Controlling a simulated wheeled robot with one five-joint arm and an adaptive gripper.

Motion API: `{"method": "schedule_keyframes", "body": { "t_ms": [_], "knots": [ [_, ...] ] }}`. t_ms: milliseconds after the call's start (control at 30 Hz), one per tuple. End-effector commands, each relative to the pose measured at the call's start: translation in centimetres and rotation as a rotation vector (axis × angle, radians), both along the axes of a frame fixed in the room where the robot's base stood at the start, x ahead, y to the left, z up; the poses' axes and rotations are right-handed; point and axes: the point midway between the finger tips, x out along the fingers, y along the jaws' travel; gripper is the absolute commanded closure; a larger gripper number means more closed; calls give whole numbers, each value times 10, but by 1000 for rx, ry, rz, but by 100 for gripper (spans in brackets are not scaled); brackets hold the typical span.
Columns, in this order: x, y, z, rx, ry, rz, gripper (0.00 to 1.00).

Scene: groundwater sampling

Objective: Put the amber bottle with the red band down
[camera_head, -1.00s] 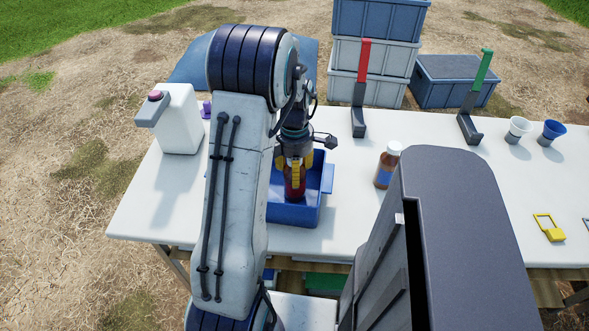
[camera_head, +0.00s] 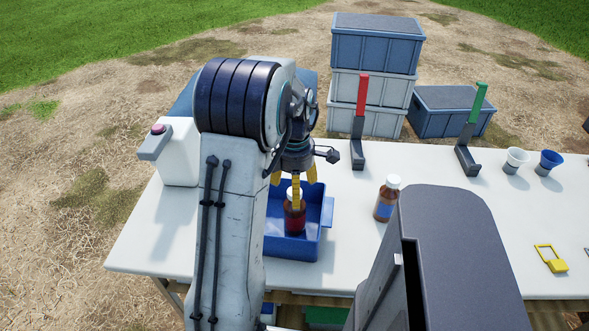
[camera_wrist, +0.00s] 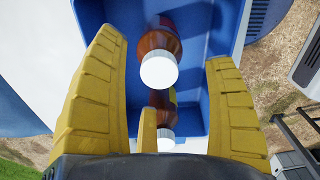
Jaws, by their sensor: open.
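The amber bottle with the red band (camera_head: 295,220) stands upright in the blue tray (camera_head: 308,247), its white cap just below my gripper. My gripper (camera_head: 296,185) is open above it, its yellow fingers apart around the cap's height and holding nothing. The wrist view shows the open fingers (camera_wrist: 170,100) with two white-capped amber bottles between and beyond them, one farther up (camera_wrist: 158,68) and one lower (camera_wrist: 166,139), in the blue tray (camera_wrist: 215,60). I cannot tell there which has the red band. The arm hides the tray's left part in the head view.
An amber bottle with a blue label (camera_head: 387,199) stands on the white table (camera_head: 350,235) right of the tray.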

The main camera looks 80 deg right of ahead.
Motion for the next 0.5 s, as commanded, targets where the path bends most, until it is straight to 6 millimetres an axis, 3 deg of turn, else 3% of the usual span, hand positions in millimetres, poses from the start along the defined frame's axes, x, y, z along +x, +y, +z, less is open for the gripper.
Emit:
{"method": "schedule_keyframes", "body": {
  "t_ms": [200, 500],
  "knots": [
    [0, -1, 35, -4, 0, 0, 22],
    [0, 0, 58, -1, 0, 0, 22]
  ]
}}
